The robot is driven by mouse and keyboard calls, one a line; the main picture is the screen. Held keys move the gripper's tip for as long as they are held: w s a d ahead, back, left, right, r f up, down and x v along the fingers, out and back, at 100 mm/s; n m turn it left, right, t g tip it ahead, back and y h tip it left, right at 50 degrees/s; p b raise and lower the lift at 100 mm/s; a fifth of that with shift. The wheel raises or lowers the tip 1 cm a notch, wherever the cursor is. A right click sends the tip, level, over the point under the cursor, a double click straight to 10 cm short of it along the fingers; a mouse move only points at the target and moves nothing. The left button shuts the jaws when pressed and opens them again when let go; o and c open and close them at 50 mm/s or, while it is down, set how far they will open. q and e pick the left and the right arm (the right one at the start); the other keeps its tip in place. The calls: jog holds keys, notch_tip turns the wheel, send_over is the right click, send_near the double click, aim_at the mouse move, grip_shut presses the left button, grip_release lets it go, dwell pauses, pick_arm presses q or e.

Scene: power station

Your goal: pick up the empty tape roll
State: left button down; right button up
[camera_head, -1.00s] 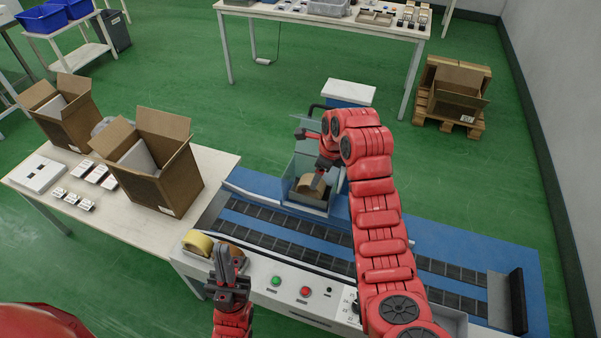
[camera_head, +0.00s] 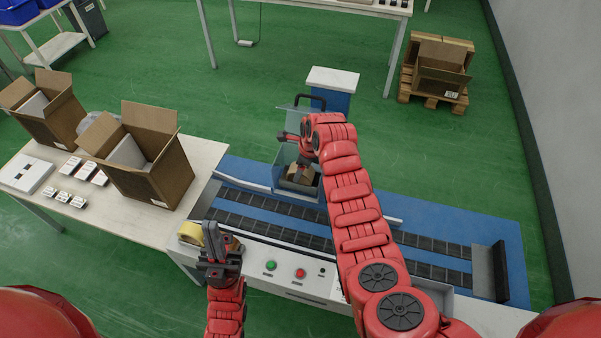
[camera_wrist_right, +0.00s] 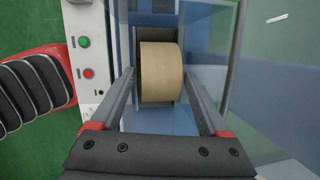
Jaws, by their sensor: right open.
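The empty tape roll, a plain tan cardboard ring (camera_wrist_right: 162,72), sits in the tape holder of the machine. It also shows in the head view (camera_head: 302,174), partly hidden by my right gripper. My right gripper (camera_wrist_right: 160,75) is open, with one finger on each side of the roll; I cannot tell if they touch it. In the head view my right gripper (camera_head: 306,160) reaches down into the holder. My left gripper (camera_head: 218,240) is above the machine's front left edge, beside a yellow tape roll (camera_head: 190,233); its jaw state is unclear.
Clear panels (camera_wrist_right: 216,60) stand close to the roll. The front panel has a green button (camera_head: 270,265) and a red button (camera_head: 300,273). A white table (camera_head: 205,160) with open cartons (camera_head: 150,165) stands at the left.

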jog(key=shift+f, duration=0.15)
jog(key=c, duration=1.1)
